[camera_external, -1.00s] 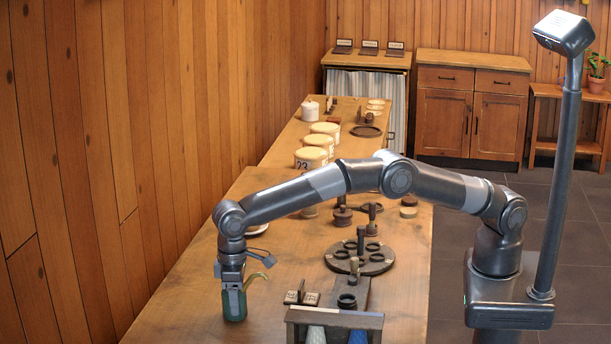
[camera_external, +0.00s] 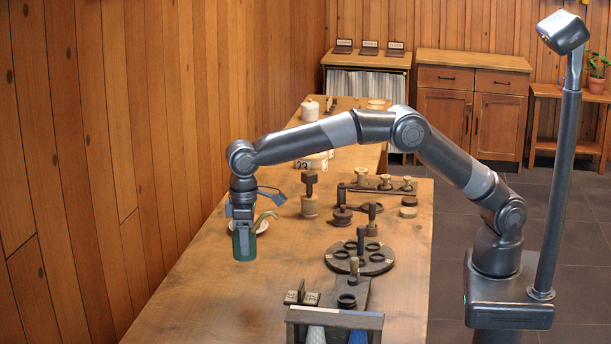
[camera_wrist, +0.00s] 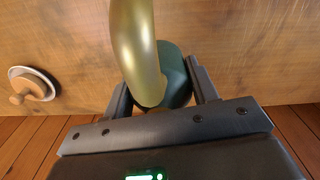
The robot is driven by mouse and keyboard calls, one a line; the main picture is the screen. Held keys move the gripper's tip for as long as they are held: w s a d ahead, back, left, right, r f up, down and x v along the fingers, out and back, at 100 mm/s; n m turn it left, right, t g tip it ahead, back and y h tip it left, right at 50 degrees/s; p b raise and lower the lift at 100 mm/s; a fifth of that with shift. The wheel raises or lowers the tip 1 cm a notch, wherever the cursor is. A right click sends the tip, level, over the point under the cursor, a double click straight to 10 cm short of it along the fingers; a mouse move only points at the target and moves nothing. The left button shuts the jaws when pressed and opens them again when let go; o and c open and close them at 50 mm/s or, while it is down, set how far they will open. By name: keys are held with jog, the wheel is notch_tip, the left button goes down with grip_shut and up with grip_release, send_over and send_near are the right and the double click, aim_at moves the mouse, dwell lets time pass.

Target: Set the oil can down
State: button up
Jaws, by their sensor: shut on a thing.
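The oil can (camera_external: 243,246) is a dark green cylinder with a curved, brass-coloured spout (camera_external: 265,217) leaning to the right. My gripper (camera_external: 243,226) points down and is shut on the can's upper part. The can is upright near the left side of the wooden table; I cannot tell whether its base touches the top. In the wrist view the spout (camera_wrist: 138,45) crosses in front of the green body (camera_wrist: 175,72), which sits between my two fingers. The can's base is hidden there.
A white dish (camera_external: 262,227) lies just behind the can; the wrist view shows a dish with a wooden knobbed piece (camera_wrist: 30,86) at left. The table top in front of the can is clear.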

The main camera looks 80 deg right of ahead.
jog(key=w+d+m, duration=0.2)
jog(key=w+d, duration=0.1)
jog(key=d, duration=1.5)
jog(key=w+d+m, duration=0.2)
jog(key=d+m, duration=0.1)
jog(key=d, duration=1.5)
jog(key=s+d+m, duration=0.1)
jog(key=s+d, duration=0.3)
jog(key=d, duration=0.6)
jog(key=s+d+m, duration=0.2)
jog(key=s+d, duration=0.1)
jog(key=d, duration=0.8)
jog(key=s+d+m, duration=0.1)
jog(key=s+d, duration=0.3)
jog(key=d, duration=0.6)
jog(key=w+a+f, duration=0.2)
jog(key=w, duration=0.1)
jog(key=w+a+f, duration=0.2)
jog(key=w, duration=0.1)
jog(key=w+a+f, duration=0.2)
jog(key=w, duration=0.1)
jog(key=shift+a+f, duration=0.25)
jog(key=shift+f, duration=2)
